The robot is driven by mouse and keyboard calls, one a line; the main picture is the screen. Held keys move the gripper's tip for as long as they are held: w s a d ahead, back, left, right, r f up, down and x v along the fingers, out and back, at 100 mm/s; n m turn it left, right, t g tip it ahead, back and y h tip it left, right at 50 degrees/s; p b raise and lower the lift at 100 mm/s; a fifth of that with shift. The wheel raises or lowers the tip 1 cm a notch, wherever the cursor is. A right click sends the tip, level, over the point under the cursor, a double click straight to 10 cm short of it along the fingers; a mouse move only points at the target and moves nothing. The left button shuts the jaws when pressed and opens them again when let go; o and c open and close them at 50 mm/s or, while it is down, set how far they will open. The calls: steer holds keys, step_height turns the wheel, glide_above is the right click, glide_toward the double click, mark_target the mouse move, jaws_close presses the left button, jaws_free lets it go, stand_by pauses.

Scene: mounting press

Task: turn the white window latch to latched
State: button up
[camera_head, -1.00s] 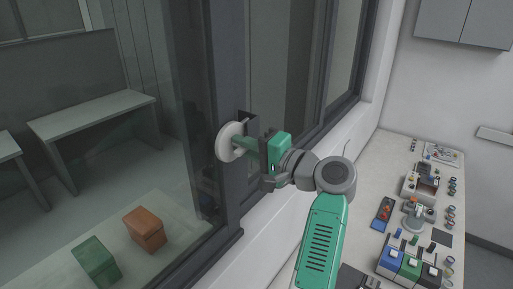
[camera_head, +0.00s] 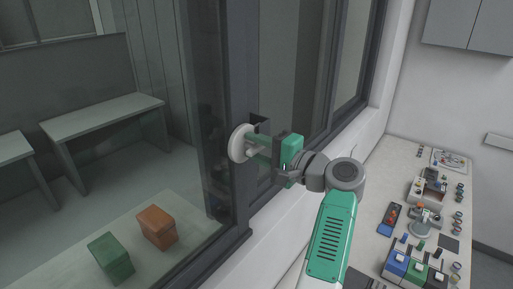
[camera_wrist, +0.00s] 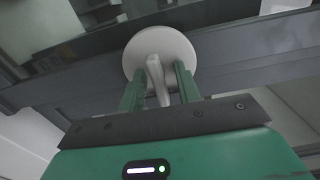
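The white window latch (camera_head: 239,144) is a round disc on the dark window frame. In the wrist view, the latch (camera_wrist: 158,44) shows a narrow white handle (camera_wrist: 156,80) extending from the disc towards my palm. My gripper (camera_head: 256,149) is at the latch in the head view, with its green fingers reaching the disc. In the wrist view, my gripper (camera_wrist: 160,70) has one finger on each side of the handle. The fingers stand apart, with a visible gap at the right finger. Contact at the left finger is unclear.
The dark window frame (camera_head: 238,95) and glass stand close around the latch. A bench (camera_head: 400,165) with several small items lies at the right. An orange box (camera_head: 157,228) and a green box (camera_head: 110,258) show beyond the glass.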

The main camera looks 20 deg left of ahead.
mark_target(261, 150)
steer(key=b+v, duration=0.2)
steer(key=v, duration=0.5)
steer(key=shift+f, duration=0.1)
steer(key=shift+s+d, duration=0.15)
steer(key=shift+d, duration=0.2)
steer(key=s+d+r+n+t+h, duration=0.1)
steer(key=s+d+r+t+h, duration=0.2)
steer(key=s, duration=0.6)
steer(key=s+d+r+n+t+h+p, duration=0.1)
steer(key=s+d+r+t+h, duration=0.2)
steer(key=s+r+t+h, duration=0.5)
steer(key=s+d+r+n+t+h, duration=0.2)
steer(key=s+d+r+t+h, duration=0.2)
steer(key=s, duration=0.7)
step_height(261, 150, up, 2)
steer(key=t+h, duration=0.1)
steer(key=t, duration=0.2)
steer(key=shift+t+h, duration=0.3)
steer(key=shift+t, duration=0.1)
